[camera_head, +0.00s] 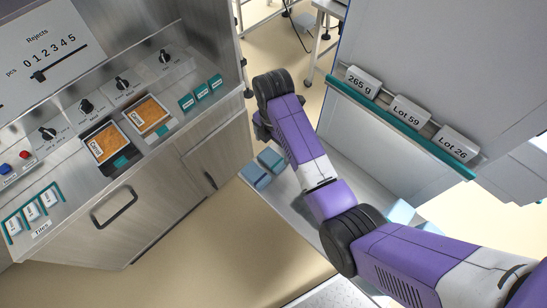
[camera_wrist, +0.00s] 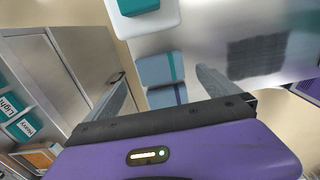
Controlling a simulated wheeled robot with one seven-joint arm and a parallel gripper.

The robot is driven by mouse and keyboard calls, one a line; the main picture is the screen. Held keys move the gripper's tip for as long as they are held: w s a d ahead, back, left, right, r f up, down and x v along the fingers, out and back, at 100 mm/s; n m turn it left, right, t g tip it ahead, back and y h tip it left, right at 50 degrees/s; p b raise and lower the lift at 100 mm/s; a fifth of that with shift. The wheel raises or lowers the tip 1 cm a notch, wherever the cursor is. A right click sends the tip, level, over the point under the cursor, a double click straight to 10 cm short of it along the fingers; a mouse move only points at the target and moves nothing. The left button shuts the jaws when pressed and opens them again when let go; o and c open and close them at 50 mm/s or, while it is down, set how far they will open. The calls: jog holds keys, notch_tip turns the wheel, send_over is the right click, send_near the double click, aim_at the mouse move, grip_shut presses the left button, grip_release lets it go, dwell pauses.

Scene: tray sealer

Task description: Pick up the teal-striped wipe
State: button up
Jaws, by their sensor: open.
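Two folded blue wipes lie one beside the other on a metal surface. In the wrist view the teal-striped wipe (camera_wrist: 158,70) is the upper one, with a teal band near its right end. The other wipe (camera_wrist: 165,96), just below it, has a dark blue band.
A white container with a teal part (camera_wrist: 147,8) stands above the wipes in the wrist view. A tall grey cabinet with label tags (camera_head: 408,110) stands right; a steel control console (camera_head: 60,130) stands left.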

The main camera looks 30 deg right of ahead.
aim_at(272, 158)
jog(key=f, duration=0.6)
jog(key=shift+s+a+f+p, duration=0.15)
jog(key=shift+a+f+p, duration=0.1)
jog(key=shift+p, duration=0.1)
jog(key=shift+r, duration=0.1)
jog(key=c, duration=1.3)
